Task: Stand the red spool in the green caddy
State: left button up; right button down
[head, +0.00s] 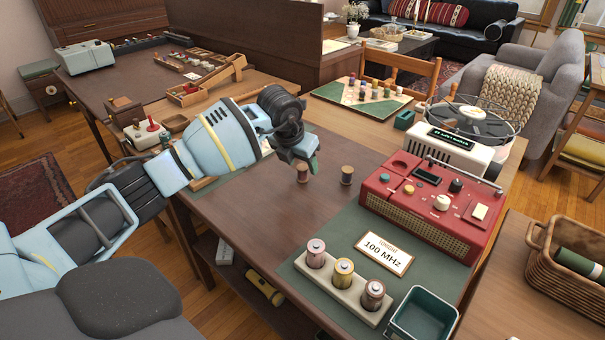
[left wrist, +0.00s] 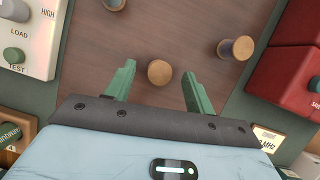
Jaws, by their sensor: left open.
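A reddish-brown spool (head: 303,174) stands upright on the dark table at my left gripper (head: 308,164). In the left wrist view I see a spool's round wooden top (left wrist: 159,72) between the open green fingers of the left gripper (left wrist: 157,80), with gaps on both sides. A second spool (head: 347,176) stands to its right; it also shows in the left wrist view (left wrist: 236,48) with a dark blue body. A dark green open caddy (head: 423,315) is at the table's front right and looks empty. My right gripper is not in view.
A red radio (head: 430,205) stands right of the spools. A pale rack (head: 340,288) with three spools and a "100 MHz" card (head: 384,252) lie in front. A smaller green box (head: 404,119) is farther back. Another spool (left wrist: 114,4) is cut off in the wrist view.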

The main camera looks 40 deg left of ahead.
pick_arm(q)
jog(key=shift+x, duration=1.25)
jog(key=c, duration=1.1)
jog(key=shift+r, duration=0.2)
jog(key=shift+r, duration=0.7)
jog(key=shift+v, duration=0.95)
jog(key=s+d, duration=0.1)
jog(key=s, duration=0.4)
jog(key=s+d+r, duration=0.1)
jog(key=s, duration=0.4)
jog(key=s+d, duration=0.1)
jog(key=s, duration=0.4)
jog(key=shift+d+r, duration=0.25)
jog(key=shift+r, duration=0.05)
